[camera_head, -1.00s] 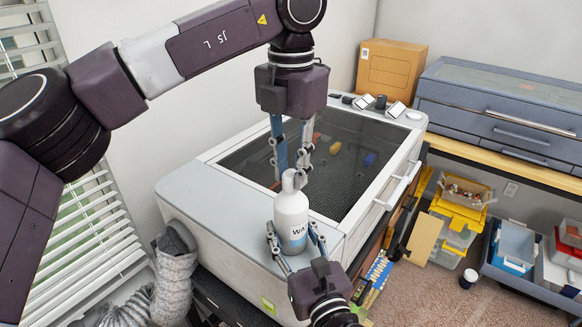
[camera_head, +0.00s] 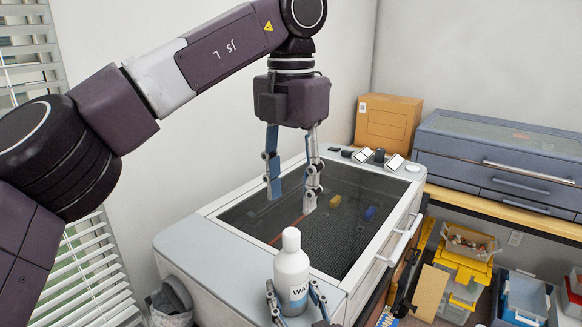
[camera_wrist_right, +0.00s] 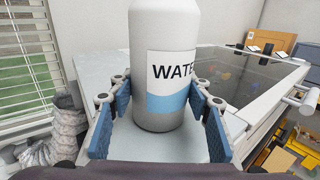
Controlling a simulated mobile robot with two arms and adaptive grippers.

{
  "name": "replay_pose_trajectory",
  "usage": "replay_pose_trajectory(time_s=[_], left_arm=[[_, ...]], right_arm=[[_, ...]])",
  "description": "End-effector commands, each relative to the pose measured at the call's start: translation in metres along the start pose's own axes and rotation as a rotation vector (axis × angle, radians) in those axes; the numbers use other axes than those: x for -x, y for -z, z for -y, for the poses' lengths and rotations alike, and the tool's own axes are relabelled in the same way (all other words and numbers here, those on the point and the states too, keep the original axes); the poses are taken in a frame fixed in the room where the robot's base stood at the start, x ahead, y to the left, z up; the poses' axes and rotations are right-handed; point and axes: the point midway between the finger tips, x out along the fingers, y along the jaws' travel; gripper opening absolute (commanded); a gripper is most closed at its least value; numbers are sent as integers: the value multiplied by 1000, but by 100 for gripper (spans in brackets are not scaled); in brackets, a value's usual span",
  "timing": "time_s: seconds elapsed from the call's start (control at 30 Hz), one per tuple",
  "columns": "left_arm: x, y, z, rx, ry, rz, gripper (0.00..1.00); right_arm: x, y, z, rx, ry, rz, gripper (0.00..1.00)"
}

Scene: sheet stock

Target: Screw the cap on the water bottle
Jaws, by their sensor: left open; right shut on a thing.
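The white water bottle (camera_head: 292,277) stands upright near the front corner of the machine's light top. A white cap (camera_head: 291,239) sits on top of its neck; whether it is tight cannot be told. My left gripper (camera_head: 291,198) is open and empty, fingers pointing down, apart from and above the cap. My right gripper (camera_head: 296,300) is shut on the lower body of the bottle, a finger on each side. The right wrist view shows the bottle (camera_wrist_right: 163,30) between the blue finger pads; its top is out of that picture.
The bottle is beside the machine's dark glass lid (camera_head: 345,225), with a white handle (camera_head: 402,240) along its right side. A cardboard box (camera_head: 387,124) and a blue-grey drawer cabinet (camera_head: 500,155) are behind. Yellow bins (camera_head: 462,262) are at the right.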

Motion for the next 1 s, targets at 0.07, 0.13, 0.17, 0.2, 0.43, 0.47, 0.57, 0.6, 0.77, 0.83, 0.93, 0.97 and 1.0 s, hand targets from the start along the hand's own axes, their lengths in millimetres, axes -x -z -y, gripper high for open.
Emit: replay_pose_trajectory(time_s=[0.07,0.13,0.17,0.2,0.43,0.47,0.57,0.6,0.77,0.83,0.93,0.97,1.0], left_arm=[[15,0,1,2,0,1,41],[24,0,0,2,-4,-3,41],[27,0,0,2,-4,-3,41],[31,0,0,2,-3,-4,41],[44,0,0,0,0,-1,41],[45,0,0,0,0,-1,41],[45,0,0,-1,0,-1,41],[45,0,0,-1,0,-1,41],[45,0,0,-1,0,-1,41],[45,0,0,-1,0,-1,41],[45,0,0,-1,0,-1,41],[45,0,0,-1,0,-1,41],[45,0,0,0,0,-1,41]], right_arm=[[0,0,0,0,0,1,0],[0,0,0,0,0,1,0],[0,0,0,0,0,1,0],[0,0,0,0,0,1,0],[0,0,0,0,0,1,0],[0,0,0,0,0,1,0],[0,0,0,0,0,1,0],[0,0,0,0,0,1,0],[0,-1,0,0,0,1,48],[0,-1,0,0,0,1,56],[0,0,0,0,0,1,65],[0,0,0,0,0,1,65],[0,0,0,0,0,1,65]])
